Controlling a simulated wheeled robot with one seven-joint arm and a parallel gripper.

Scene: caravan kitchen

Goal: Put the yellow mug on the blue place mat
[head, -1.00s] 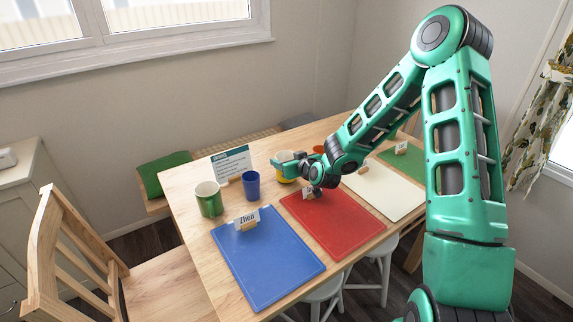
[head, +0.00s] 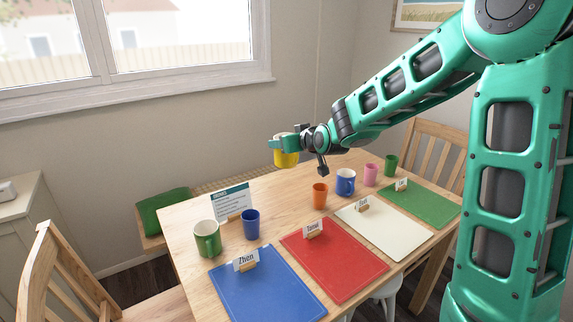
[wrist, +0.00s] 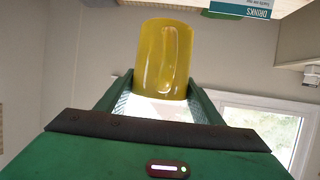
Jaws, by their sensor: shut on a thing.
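The yellow mug (head: 286,158) is in my gripper (head: 285,143), held in the air above the back part of the table. In the wrist view the yellow mug (wrist: 164,60) sits between the two fingers of my gripper (wrist: 160,100), which are shut on it. The blue place mat (head: 266,288) lies flat at the front left of the table, below and in front of the held mug. A name card reading "Zhen" (head: 246,260) stands at its back edge. No mug stands on the blue mat.
A green mug (head: 207,239) and a blue cup (head: 251,224) stand behind the blue mat, near a drinks sign (head: 232,204). A red mat (head: 340,265), white mat (head: 385,228) and green mat (head: 425,205) lie to the right. Orange (head: 320,196), blue, pink and green cups stand behind them.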

